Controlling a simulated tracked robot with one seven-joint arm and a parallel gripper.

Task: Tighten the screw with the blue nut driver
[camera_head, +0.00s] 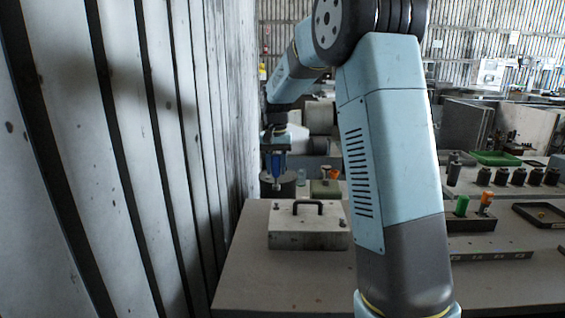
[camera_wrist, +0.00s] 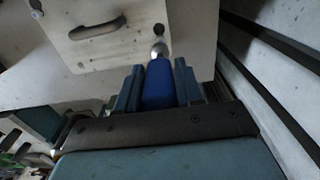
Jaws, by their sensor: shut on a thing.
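My gripper (camera_head: 276,150) is shut on the blue nut driver (camera_head: 277,163), which points down with its shaft below the fingers. In the wrist view the driver's blue handle (camera_wrist: 158,86) sits between my two fingers, with its metal tip towards the plate. A pale square cover plate (camera_head: 308,240) with a dark handle (camera_head: 308,207) lies on the table. I cannot tell whether tip and screw touch.
A corrugated wall (camera_head: 130,150) runs close along the left of the arm. A rack (camera_head: 470,222) with green and orange handled tools stands at the right, near a dark tray (camera_head: 540,214). My arm hides part of the table's middle.

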